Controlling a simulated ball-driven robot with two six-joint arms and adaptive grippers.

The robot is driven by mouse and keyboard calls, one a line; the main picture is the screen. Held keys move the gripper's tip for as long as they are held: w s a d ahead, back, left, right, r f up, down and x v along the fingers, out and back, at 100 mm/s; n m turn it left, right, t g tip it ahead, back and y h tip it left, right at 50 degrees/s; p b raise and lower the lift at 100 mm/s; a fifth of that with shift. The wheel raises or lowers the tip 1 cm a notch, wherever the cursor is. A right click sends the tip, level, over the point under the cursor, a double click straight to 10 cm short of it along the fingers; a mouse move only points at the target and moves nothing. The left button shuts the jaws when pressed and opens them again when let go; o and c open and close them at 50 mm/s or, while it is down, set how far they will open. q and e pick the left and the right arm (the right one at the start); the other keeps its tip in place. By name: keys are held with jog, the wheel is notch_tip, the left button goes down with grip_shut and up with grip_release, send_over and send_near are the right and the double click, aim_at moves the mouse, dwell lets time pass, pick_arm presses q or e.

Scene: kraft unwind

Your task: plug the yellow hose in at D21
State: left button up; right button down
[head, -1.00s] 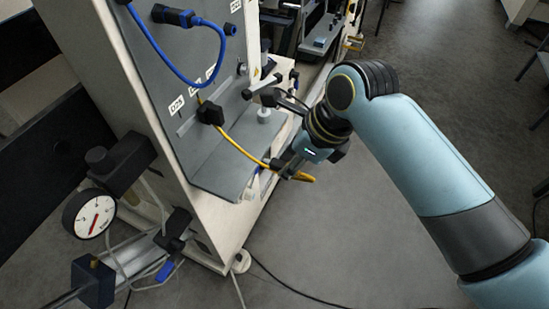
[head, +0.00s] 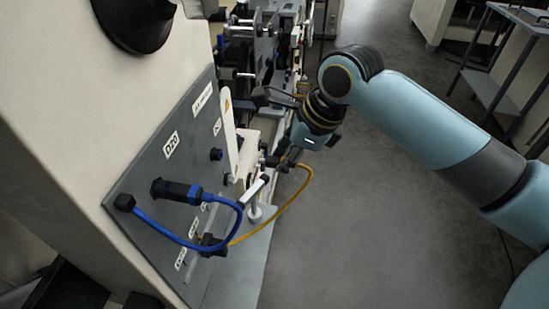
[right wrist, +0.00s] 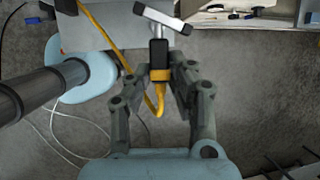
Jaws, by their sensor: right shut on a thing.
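My right gripper (head: 280,160) is shut on the end of the yellow hose (head: 284,208), out in front of the grey panel (head: 150,170). In the right wrist view the hose's black plug (right wrist: 160,52) with a yellow collar stands between my fingers (right wrist: 155,78), pointing away from me. The hose loops from the grip to a black block (head: 211,244) low on the panel. A label D20 (head: 171,144) is readable; I cannot read a D21 label. Small dark ports (head: 216,154) show near the panel's right side. My left gripper is not in view.
A blue hose (head: 160,229) arcs low across the panel from a dark blue connector (head: 176,190). A white bar with dark ends (head: 253,188) juts out near the right gripper. A white upright guard (head: 229,130) stands beside the ports. Floor at right is open.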

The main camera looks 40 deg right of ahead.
aim_at(268, 159)
jog(key=shift+w+a, duration=1.05)
jog(key=shift+w, duration=0.1)
jog(key=shift+w+a, duration=0.15)
jog(key=shift+w, duration=0.05)
jog(key=shift+w+a, duration=0.2)
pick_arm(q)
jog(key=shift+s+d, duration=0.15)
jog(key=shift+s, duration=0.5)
pick_arm(e)
jog(key=shift+w+a, duration=0.75)
jog(key=shift+w, duration=0.1)
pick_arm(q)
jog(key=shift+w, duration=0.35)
pick_arm(e)
jog(key=shift+w+a, duration=0.7)
jog(key=shift+w, duration=0.2)
dwell(0.4)
